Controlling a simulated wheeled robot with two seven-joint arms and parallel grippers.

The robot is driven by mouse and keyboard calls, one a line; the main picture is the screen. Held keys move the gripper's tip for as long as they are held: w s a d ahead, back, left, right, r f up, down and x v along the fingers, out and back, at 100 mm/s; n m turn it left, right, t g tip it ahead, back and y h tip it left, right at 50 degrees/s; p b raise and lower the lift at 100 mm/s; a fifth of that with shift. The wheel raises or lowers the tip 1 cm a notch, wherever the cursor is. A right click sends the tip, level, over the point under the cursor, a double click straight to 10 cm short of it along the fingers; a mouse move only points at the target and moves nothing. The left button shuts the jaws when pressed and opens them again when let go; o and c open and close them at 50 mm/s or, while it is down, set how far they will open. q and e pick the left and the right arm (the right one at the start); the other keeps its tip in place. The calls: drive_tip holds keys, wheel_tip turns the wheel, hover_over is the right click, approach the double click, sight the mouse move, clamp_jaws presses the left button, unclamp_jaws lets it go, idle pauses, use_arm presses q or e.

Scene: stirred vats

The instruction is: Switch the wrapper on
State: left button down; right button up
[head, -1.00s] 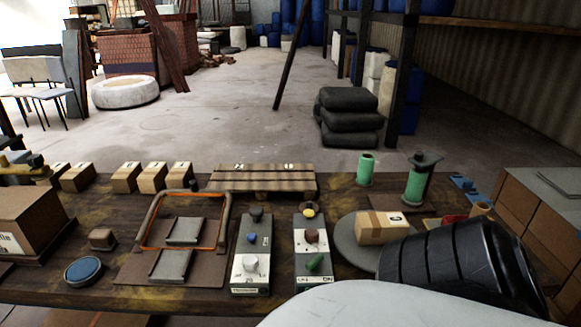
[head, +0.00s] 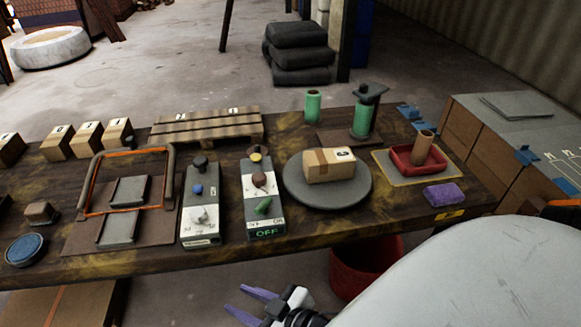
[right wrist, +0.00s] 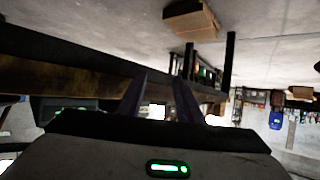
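A round grey turntable (head: 295,191) on the bench carries a taped cardboard box (head: 329,166). To its left stands a grey-and-white control box (head: 264,224) with a yellow-topped button, a brown knob and a green lever (head: 263,206), marked OFF and ON near its front. Left of that is a second control box (head: 201,238) with a black knob, a blue button and a pale dial. My right gripper (head: 240,301) is low in front of the bench edge, apart from the control boxes. Its purple fingers are spread and empty, also in the right wrist view (right wrist: 160,98). My left gripper is out of view.
An orange-edged frame sealer (head: 170,165) stands left of the control boxes. A red bin (head: 365,270) stands below the bench's front edge.

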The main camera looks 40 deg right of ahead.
drive_tip(key=w+a+r+n+t+y, duration=0.1)
drive_tip(key=w+a+r+n+y, duration=0.15)
drive_tip(key=r, duration=0.35)
drive_tip(key=w+a+r+n+t+y, duration=0.1)
drive_tip(key=w+a+r+t+y, duration=0.15)
drive_tip(key=r, duration=0.35)
drive_tip(key=w+a+r+n+y, duration=0.1)
drive_tip(key=w+r+n+y, duration=0.1)
drive_tip(key=w+r, duration=0.3)
drive_tip(key=s+a+r+n+g+y, duration=0.2)
drive_tip(key=a+r+n+g+y, duration=0.15)
drive_tip(key=r+n+y, duration=0.35)
drive_tip(key=n+g+h+p, duration=0.2)
drive_tip(key=n+g+h, duration=0.3)
drive_tip(key=g+h, duration=0.85)
approach(265, 203)
drive_tip(key=a+f+t+h, duration=0.1)
drive_tip(key=f, duration=0.1)
drive_tip(key=a+f+t+h, duration=0.1)
drive_tip(key=f, duration=0.2)
drive_tip(key=s+a+f+t+h, duration=0.1)
drive_tip(key=f, duration=0.2)
drive_tip(key=shift+s+a+f+t, duration=0.1)
drive_tip(key=shift+a+f+t, duration=0.05)
drive_tip(key=shift+t, duration=0.1)
